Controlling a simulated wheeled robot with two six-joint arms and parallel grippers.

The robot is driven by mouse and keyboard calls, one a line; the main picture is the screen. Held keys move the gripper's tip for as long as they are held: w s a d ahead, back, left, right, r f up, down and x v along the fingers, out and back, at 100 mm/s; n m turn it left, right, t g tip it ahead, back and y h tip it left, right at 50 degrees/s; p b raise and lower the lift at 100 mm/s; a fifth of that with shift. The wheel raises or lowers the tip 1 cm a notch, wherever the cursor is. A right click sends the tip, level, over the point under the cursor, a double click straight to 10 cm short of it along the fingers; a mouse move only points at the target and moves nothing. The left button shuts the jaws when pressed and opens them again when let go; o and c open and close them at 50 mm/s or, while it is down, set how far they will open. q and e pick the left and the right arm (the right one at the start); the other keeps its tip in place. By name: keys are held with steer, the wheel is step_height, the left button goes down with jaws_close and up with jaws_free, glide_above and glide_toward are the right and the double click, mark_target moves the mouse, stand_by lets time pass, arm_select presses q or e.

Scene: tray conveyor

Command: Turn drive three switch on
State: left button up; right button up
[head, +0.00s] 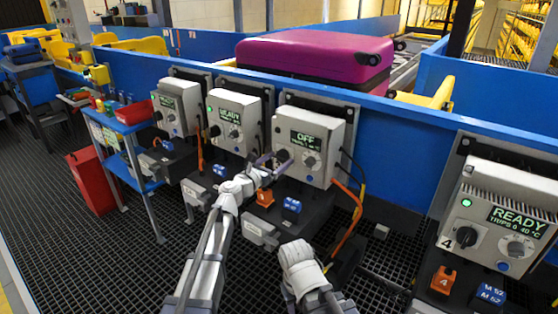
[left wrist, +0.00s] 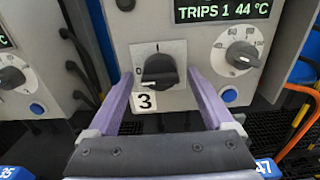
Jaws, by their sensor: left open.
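The drive three box (head: 312,148) is a pale box whose display reads OFF. Its black rotary switch (left wrist: 160,70) sits above a label "3" (left wrist: 145,100) in the left wrist view. The switch's handle lies roughly level, toward the 0 mark at its left, with the I mark above it. My left gripper (head: 272,163) is at the lower left of this box. In the left wrist view its purple fingers (left wrist: 162,82) are open, one on each side of the switch, with visible gaps to the handle. Contact with the panel cannot be told. My right gripper is not seen.
A grey dial (left wrist: 236,55) sits right of the switch. Boxes reading READY stand left (head: 228,125) and right (head: 502,215), the right one labelled 4. An orange cable (head: 350,215) hangs at the right. A magenta suitcase (head: 315,55) lies behind the blue wall (head: 390,140).

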arm_select(q)
steer(key=shift+w+d, duration=0.25)
steer(key=shift+w, duration=0.05)
steer(key=shift+c, duration=0.2)
jaws_close()
stand_by(0.3)
